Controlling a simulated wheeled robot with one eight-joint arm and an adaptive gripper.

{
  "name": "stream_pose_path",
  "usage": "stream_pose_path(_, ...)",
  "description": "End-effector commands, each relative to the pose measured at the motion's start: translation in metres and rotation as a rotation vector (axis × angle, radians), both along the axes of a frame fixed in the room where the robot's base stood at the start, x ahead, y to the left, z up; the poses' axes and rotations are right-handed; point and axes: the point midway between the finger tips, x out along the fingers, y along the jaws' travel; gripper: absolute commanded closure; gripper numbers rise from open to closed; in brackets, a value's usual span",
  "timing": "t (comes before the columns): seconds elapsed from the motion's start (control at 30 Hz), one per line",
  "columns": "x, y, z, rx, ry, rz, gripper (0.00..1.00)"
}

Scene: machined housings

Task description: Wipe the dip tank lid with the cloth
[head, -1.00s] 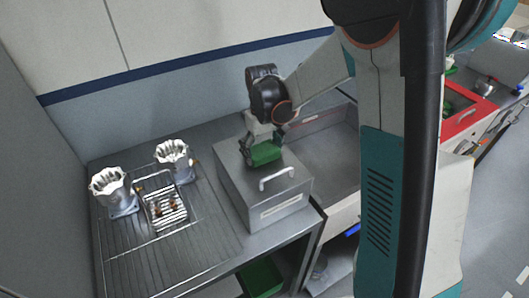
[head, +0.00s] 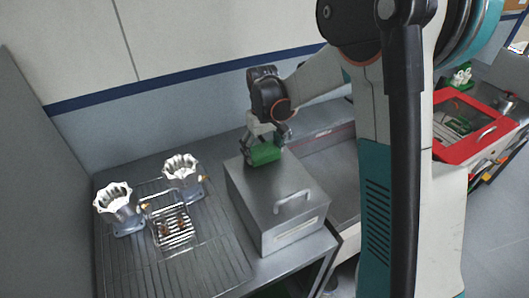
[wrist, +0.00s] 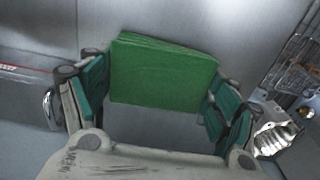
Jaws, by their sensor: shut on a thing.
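The dip tank is a grey metal box, and its flat lid (head: 282,182) with a bar handle (head: 293,201) shows in the head view. My gripper (head: 263,148) is over the back part of the lid, shut on the green cloth (head: 264,155). The cloth looks like a thick folded pad. In the wrist view the cloth (wrist: 163,70) sits between the two fingers of my gripper (wrist: 158,98). The cloth is at the lid's back edge; I cannot tell whether it touches the lid.
Two silvery fluted housings (head: 118,207) (head: 183,177) stand on the wire rack (head: 218,262) left of the tank. A small wire basket (head: 172,228) with brown parts lies between them. A sink basin (head: 335,178) is right of the tank. A red-framed tray (head: 480,145) is far right.

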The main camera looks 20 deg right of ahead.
Motion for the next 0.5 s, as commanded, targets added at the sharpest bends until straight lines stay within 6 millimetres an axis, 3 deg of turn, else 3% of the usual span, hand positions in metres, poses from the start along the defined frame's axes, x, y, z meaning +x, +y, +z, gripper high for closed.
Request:
stream_pose_path(0.1,0.000,0.001,0.028,0.000,0.000,0.000,0.45)
stream_pose_path(0.5,0.002,0.002,0.063,0.000,0.000,-0.001,0.45)
